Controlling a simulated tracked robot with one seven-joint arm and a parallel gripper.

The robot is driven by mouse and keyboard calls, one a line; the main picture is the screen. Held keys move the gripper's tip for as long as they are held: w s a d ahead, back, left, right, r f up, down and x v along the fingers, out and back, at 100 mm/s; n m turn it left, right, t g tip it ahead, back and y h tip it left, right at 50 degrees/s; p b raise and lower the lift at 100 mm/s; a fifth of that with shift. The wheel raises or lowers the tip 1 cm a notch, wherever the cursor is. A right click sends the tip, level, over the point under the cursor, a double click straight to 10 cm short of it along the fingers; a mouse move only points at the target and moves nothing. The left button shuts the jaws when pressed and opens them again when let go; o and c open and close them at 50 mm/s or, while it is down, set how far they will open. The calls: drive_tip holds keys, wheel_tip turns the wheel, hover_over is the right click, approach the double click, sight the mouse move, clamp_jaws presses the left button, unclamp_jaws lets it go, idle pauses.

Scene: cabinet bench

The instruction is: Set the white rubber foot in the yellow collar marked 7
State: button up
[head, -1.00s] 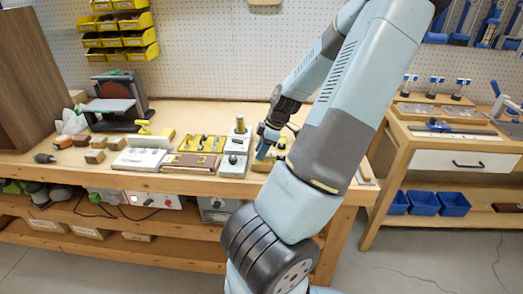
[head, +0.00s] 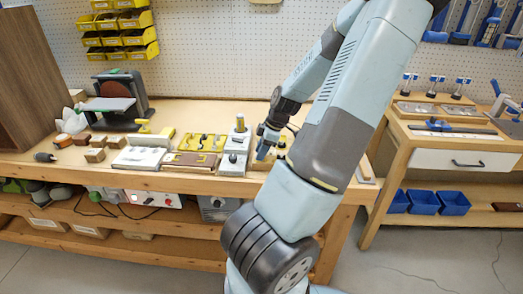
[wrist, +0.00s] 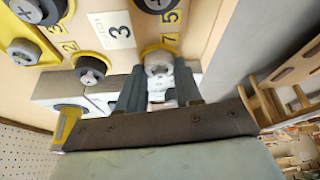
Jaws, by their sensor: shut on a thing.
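In the wrist view my gripper (wrist: 160,90) is shut on the white rubber foot (wrist: 158,66), with a dark finger on either side of it. The foot's far end is at the yellow collar (wrist: 150,49) beside the printed 7, and the collar's rim shows around that end. I cannot tell whether the foot is seated in the collar or just in front of it. In the head view my gripper (head: 265,149) is low over the right part of the bench, and the foot cannot be made out there.
A white label with a 3 (wrist: 112,29) lies between. In the head view several fixtures (head: 203,143) stand left of my gripper on the wooden bench (head: 60,170).

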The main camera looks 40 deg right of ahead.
drive_tip(key=o, duration=1.2)
drive_tip(key=shift+c, duration=0.2)
drive_tip(key=shift+r, duration=3.5)
